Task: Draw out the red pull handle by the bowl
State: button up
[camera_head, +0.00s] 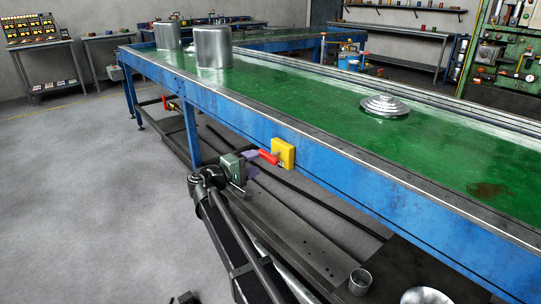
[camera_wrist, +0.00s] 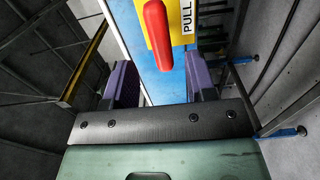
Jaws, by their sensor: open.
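The red pull handle (camera_head: 268,157) sticks out from a yellow plate (camera_head: 283,153) on the blue side rail of the long table. In the wrist view the red handle (camera_wrist: 157,32) is at the top middle, in front of the yellow plate with a "PULL" label (camera_wrist: 187,14). My gripper (camera_head: 251,163) is close beside the handle, at its left in the head view. Its two purple fingers stand apart in the wrist view (camera_wrist: 160,80), with the handle beyond the gap between them. Nothing is held. A shallow metal bowl (camera_head: 385,106) lies upside down or lidded on the green tabletop.
Two metal pots (camera_head: 213,47) stand at the table's far left end. The table's blue rail (camera_head: 345,182) runs along beside my arm. A metal cup (camera_head: 360,281) stands on a dark surface at lower right. The grey floor at left is clear.

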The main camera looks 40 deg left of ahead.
aim_at(272, 153)
jog(key=x, duration=0.8)
jog(key=shift+a, duration=0.1)
grip_shut()
